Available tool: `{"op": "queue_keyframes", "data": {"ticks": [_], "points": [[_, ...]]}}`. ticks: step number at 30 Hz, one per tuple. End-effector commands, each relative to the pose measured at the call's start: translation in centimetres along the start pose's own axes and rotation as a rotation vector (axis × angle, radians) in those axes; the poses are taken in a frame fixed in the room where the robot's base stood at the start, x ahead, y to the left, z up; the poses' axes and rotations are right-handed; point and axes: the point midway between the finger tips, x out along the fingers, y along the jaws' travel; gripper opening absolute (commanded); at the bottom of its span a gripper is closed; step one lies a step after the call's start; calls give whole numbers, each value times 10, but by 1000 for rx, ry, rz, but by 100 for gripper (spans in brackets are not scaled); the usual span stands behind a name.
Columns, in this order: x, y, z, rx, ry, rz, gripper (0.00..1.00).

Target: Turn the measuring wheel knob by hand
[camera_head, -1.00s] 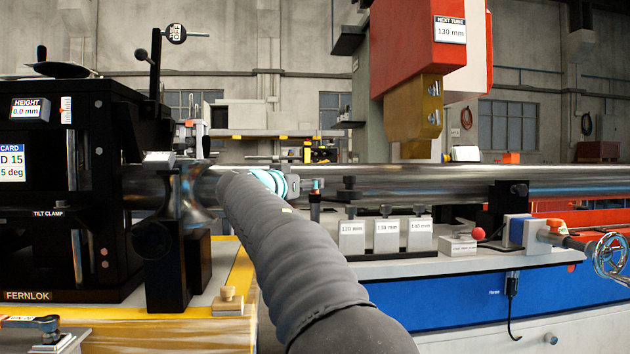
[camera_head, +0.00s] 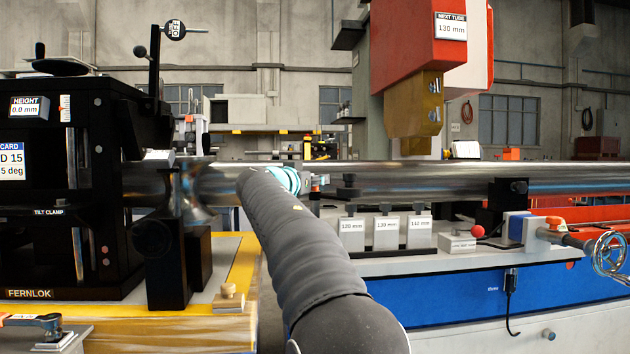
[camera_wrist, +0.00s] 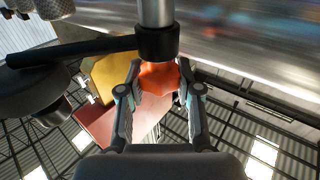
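In the wrist view, an orange lobed knob (camera_wrist: 158,79) sits below a black collar (camera_wrist: 157,43) on a steel post, between my gripper's two fingertips (camera_wrist: 159,80). The fingers lie against it on both sides and appear to touch it. A black bar runs left from the collar to a dark round part (camera_wrist: 42,90), which may be the measuring wheel; I cannot be sure. In the head view, my gripper (camera_head: 318,182) is at the front of the long steel tube (camera_head: 420,178), with the knob hidden there.
Several labelled blocks (camera_head: 386,233) stand on the bench ledge right of my arm. A black tilt clamp machine (camera_head: 60,190) is at the left. A red and yellow machine head (camera_head: 415,100) hangs above the tube. A handwheel (camera_head: 606,253) is at the far right.

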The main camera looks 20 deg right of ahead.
Motion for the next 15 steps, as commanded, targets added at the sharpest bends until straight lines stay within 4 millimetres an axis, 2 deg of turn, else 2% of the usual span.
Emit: {"op": "queue_keyframes", "data": {"ticks": [8,15], "points": [[0,-1,0,-1,0,28,0],[0,-2,-2,0,0,151,0]]}}
